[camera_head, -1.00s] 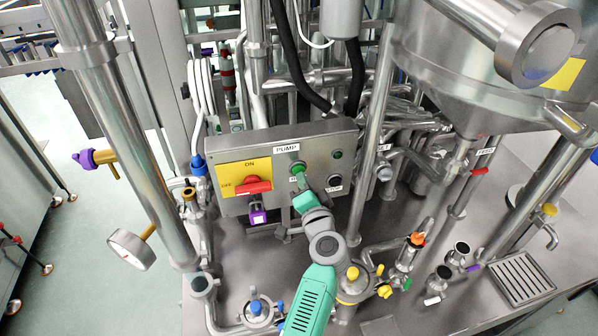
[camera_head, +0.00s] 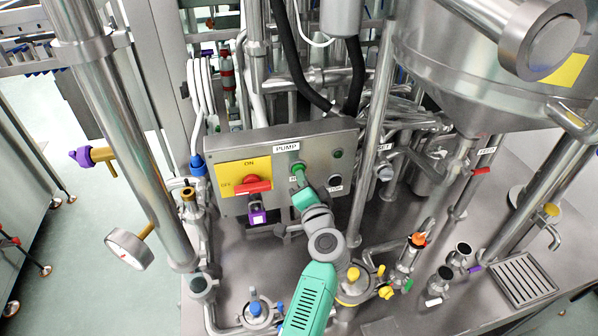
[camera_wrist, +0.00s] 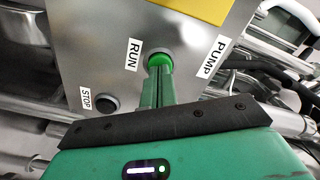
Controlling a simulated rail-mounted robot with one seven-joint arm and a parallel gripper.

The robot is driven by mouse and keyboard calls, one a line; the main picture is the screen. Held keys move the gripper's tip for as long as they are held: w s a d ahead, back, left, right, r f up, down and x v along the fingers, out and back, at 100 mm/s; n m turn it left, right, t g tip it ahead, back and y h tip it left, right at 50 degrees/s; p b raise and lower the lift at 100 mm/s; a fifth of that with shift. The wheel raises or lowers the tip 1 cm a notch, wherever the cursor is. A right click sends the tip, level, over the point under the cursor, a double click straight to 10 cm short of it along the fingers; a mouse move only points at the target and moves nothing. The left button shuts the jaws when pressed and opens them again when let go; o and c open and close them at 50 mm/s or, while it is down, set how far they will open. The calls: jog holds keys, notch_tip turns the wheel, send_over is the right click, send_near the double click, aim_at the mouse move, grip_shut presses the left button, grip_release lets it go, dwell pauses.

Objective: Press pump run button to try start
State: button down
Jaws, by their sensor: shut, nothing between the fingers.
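The grey pump control panel (camera_head: 322,150) carries a PUMP label. Its green run button (camera_head: 298,165) sits below that label and also shows beside the RUN label in the wrist view (camera_wrist: 159,59). My gripper (camera_head: 299,177) is shut and empty, its green fingers pointing at the run button. In the wrist view the fingertips (camera_wrist: 158,72) overlap the button's lower edge. I cannot tell whether they touch it or how far it is pressed. The black stop button (camera_wrist: 107,103) is to the left of the fingers in the wrist view.
A red rotary switch (camera_head: 253,185) on a yellow ON/OFF plate is left of the run button, with a purple padlock (camera_head: 257,215) below. A vertical steel pipe (camera_head: 372,130) stands just right of the panel. Valves and pipes (camera_head: 352,285) crowd the bench below.

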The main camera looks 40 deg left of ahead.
jog(key=shift+w+a+b, duration=0.3)
jog(key=shift+a+b, duration=0.2)
jog(key=shift+b, duration=0.2)
dwell(0.4)
jog(key=shift+p+v, duration=1.2)
jog(key=shift+v, duration=1.55)
